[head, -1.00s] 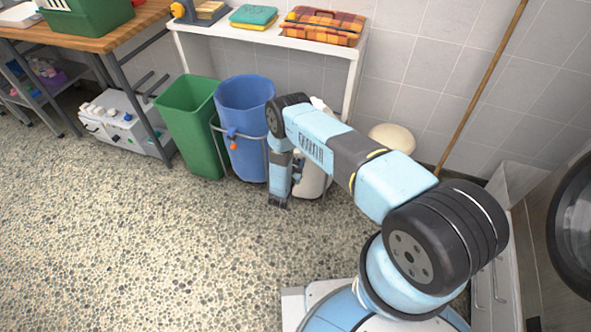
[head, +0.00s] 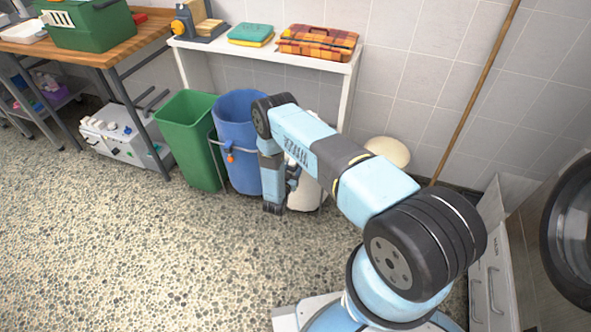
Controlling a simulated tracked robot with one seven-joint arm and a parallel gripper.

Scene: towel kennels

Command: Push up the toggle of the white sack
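The white sack (head: 307,193) stands under the shelf, right of the blue sack (head: 235,165). My arm and gripper cover much of its front and left side in the head view. Its toggle cannot be made out behind my arm. The blue sack has an orange toggle (head: 230,158) on a cord at its front. My gripper (head: 273,208) points down at the left front of the white sack, low near the floor. Whether it touches the sack cannot be told. Its fingers are too small and dark to show whether they are open.
A green bin (head: 190,140) stands left of the blue sack. A white shelf (head: 265,56) with folded cloths is above. A pale rounded object (head: 388,151) and a wooden pole (head: 480,90) are to the right. The speckled floor (head: 120,250) in front is clear.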

